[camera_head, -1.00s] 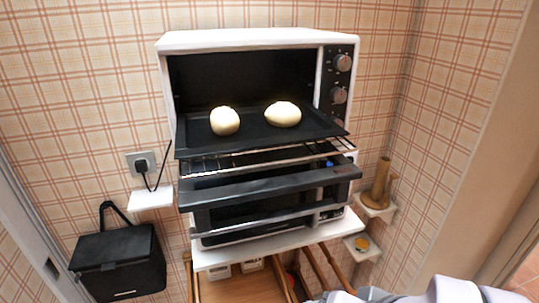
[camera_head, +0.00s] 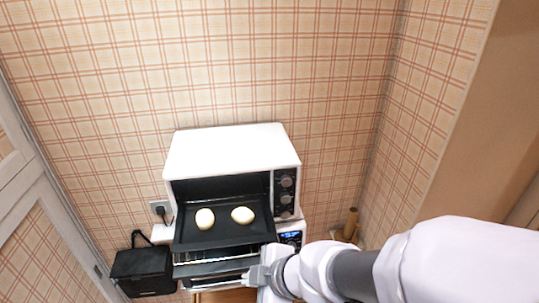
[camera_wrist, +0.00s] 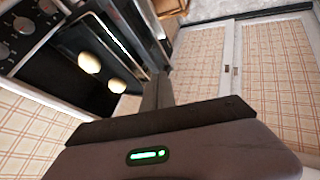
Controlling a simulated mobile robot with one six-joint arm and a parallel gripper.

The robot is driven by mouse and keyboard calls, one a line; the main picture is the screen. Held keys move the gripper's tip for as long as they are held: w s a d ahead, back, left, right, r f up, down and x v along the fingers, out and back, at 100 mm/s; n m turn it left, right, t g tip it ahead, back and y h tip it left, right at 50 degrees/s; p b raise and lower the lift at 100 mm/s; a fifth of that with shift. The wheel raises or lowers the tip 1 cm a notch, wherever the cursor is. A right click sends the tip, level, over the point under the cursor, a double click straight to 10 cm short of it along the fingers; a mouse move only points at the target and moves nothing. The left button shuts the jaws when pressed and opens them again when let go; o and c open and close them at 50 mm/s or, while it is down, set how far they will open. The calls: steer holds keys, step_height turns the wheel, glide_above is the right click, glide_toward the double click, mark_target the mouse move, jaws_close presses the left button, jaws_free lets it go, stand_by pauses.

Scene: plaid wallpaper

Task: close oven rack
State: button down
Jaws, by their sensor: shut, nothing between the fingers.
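The white oven (camera_head: 230,150) is open at the front. A black tray (camera_head: 225,232) with two pale buns (camera_head: 205,218) (camera_head: 243,215) juts out of it. The wire rack (camera_head: 215,258) shows just below the tray, also sticking out. My gripper (camera_head: 252,276) is shut and empty, in front of the oven's lower right, close to the rack and door edge. I cannot tell if it touches them. In the wrist view, my shut fingers (camera_wrist: 158,92) point past the oven's front, and the tray (camera_wrist: 75,75) with buns is on the left.
Knobs (camera_head: 286,198) line the oven's right side. A brown pestle-like object (camera_head: 351,222) stands at right.

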steer(key=w+a+f+b, duration=0.1)
steer(key=w+a+f, duration=0.1)
steer(key=w+a+f+b, duration=0.1)
steer(key=w+a+f, duration=0.1)
steer(key=w, duration=0.1)
steer(key=w+a+f+b, duration=0.2)
steer(key=shift+w+f, duration=0.35)
steer(key=shift+w, duration=0.05)
steer(key=shift+a, duration=0.1)
